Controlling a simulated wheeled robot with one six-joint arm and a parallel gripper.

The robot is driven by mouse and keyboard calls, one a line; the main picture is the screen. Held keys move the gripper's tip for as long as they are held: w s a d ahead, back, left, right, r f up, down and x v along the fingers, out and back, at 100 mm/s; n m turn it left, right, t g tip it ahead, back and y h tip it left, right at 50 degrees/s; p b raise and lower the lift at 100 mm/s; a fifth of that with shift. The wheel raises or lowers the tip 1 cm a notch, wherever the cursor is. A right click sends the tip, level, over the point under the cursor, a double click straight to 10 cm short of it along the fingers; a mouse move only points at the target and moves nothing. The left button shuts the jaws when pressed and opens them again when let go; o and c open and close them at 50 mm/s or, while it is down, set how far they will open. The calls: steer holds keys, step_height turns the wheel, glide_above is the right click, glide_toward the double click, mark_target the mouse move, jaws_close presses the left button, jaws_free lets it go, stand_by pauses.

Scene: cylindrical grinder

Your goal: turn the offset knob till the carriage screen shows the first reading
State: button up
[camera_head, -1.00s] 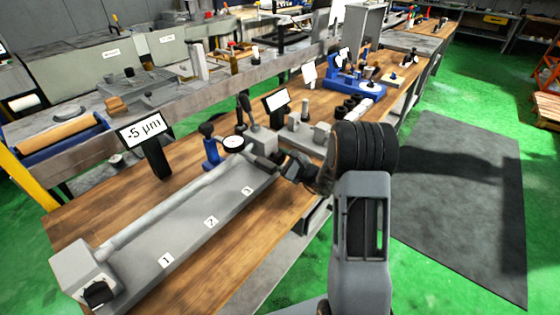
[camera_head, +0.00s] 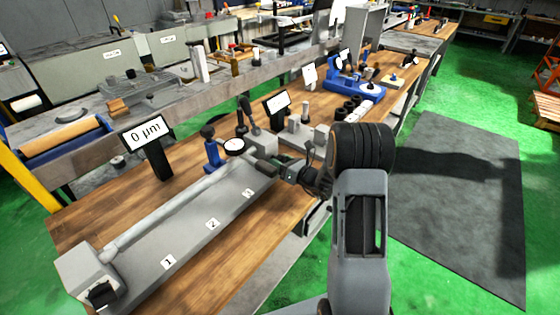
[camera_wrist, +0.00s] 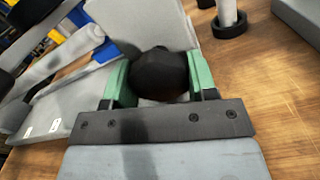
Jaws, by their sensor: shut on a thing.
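My gripper (camera_head: 277,169) is at the right end of the long grey bed (camera_head: 165,238). In the wrist view the gripper (camera_wrist: 160,80) has its green fingers closed on both sides of a black, faceted round knob (camera_wrist: 160,73), which I take for the offset knob. Behind the knob is a grey block (camera_wrist: 150,22). The black-framed screen (camera_head: 147,133) at the left behind the bed reads "0 µm". A blue stand (camera_head: 212,153) and a round white dial (camera_head: 234,146) stand behind the bed near the gripper.
A grey headstock block (camera_head: 83,265) with a black knob (camera_head: 102,293) is at the bed's near left end. A second screen (camera_head: 277,103) looks blank. Blue equipment (camera_head: 355,85) stands farther along the wooden bench. Green floor with a dark mat (camera_head: 460,190) lies at the right.

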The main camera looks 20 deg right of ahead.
steer(key=shift+m, duration=0.8)
steer(key=shift+f, duration=0.1)
steer(key=o, duration=0.9)
steer(key=shift+o, duration=0.2)
steer(key=v, duration=1.3)
steer(key=shift+s+d+b, duration=0.25)
steer(key=shift+s+b, duration=0.1)
steer(key=shift+b, duration=0.05)
